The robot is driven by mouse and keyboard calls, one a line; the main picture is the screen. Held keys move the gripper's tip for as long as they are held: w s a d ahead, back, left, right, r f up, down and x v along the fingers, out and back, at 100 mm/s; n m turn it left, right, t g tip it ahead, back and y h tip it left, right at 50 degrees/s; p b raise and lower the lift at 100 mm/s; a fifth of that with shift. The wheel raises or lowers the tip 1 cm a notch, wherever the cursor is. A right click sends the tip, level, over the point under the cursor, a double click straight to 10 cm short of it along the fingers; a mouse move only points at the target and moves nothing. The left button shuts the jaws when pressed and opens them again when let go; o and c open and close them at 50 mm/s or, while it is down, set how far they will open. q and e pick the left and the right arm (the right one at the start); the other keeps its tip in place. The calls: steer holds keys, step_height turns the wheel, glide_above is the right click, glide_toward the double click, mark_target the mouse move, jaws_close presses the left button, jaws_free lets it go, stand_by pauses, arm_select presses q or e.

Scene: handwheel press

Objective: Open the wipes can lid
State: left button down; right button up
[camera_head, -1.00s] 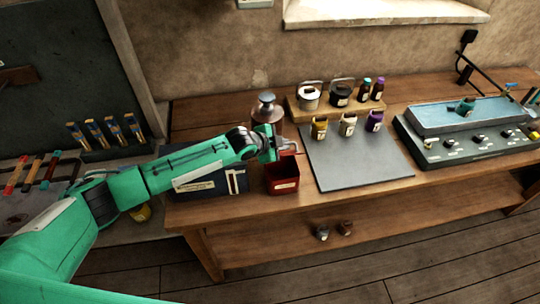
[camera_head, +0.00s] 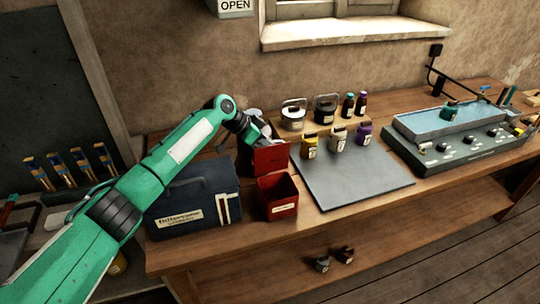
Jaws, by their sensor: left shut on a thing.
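The wipes can appears to be the red square box (camera_head: 279,201) with a pale label, at the bench's front edge in the head view. Its top is open and its dark inside shows. A red lid panel (camera_head: 270,158) stands upright at the can's back rim; I cannot see whether a hinge joins them. My left gripper (camera_head: 261,139) is at the panel's upper edge, shut on the lid; its fingertips are partly hidden. My right gripper is not in view.
A dark blue case (camera_head: 192,200) stands left of the can, below my left arm. A grey mat (camera_head: 355,184) lies to the right, mostly bare, with several small bottles at its back. A control unit (camera_head: 458,138) stands farther right.

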arm_select(q)
steer(key=shift+w+a+f+g+b, duration=0.15)
steer(key=shift+w+f+g+b, duration=0.2)
steer(key=shift+w+g+b, duration=0.2)
steer(key=c, duration=1.8)
jaws_free()
steer(key=shift+s, duration=0.15)
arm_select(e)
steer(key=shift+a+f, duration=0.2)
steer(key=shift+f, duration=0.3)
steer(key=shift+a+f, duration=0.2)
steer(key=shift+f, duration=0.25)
arm_select(q)
steer(key=shift+a+r, duration=0.1)
steer(key=shift+r, duration=0.05)
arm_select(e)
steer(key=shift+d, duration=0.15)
